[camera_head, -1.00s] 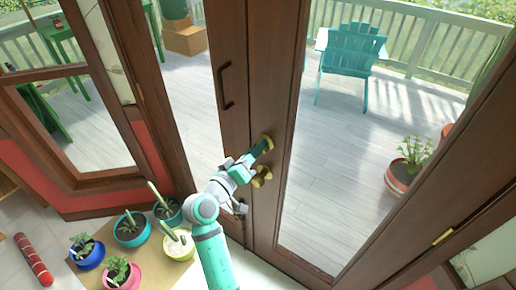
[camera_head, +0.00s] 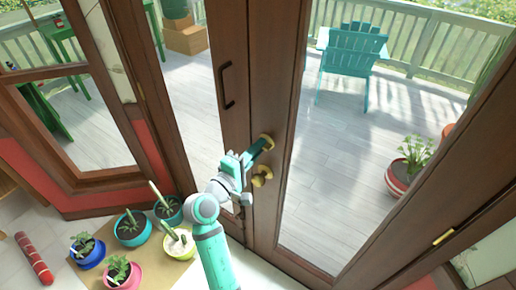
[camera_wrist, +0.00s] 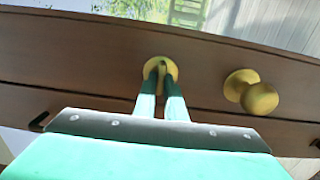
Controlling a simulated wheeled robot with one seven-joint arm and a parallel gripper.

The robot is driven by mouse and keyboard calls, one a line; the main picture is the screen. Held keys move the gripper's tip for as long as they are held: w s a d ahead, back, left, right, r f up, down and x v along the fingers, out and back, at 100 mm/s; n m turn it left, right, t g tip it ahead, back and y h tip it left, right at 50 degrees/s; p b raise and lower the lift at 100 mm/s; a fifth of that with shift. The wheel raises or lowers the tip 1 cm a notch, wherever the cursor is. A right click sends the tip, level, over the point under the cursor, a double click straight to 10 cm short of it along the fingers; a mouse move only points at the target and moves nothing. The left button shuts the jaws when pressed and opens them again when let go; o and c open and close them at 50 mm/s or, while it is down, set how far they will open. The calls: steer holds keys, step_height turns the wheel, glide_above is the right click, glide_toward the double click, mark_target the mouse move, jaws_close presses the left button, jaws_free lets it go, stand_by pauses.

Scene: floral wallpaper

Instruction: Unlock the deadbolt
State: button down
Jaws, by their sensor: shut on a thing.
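The deadbolt (camera_head: 267,138) is a round brass plate on the brown wooden door (camera_head: 275,80), above the brass door knob (camera_head: 263,176). My teal gripper (camera_head: 264,144) reaches it from the left. In the wrist view, my gripper (camera_wrist: 163,82) has its two fingers close together at the centre of the deadbolt plate (camera_wrist: 158,66), shut on its small thumb turn. The turn itself is mostly hidden between the fingertips. The knob (camera_wrist: 252,93) is to the right in the wrist view, apart from the fingers.
A dark handle (camera_head: 227,86) is on the narrower door panel to the left. Several potted plants stand on a mat (camera_head: 182,270) at the lower left. A red cylinder (camera_head: 34,259) lies on the floor. Behind the glass is a deck with a teal chair (camera_head: 352,55).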

steer(key=shift+w+n, duration=0.1)
steer(key=shift+n, duration=0.2)
steer(key=shift+a, duration=0.15)
steer(key=c, duration=1.8)
jaws_free()
steer(key=shift+d, duration=0.2)
steer(key=shift+a, duration=0.1)
steer(key=v, duration=1.1)
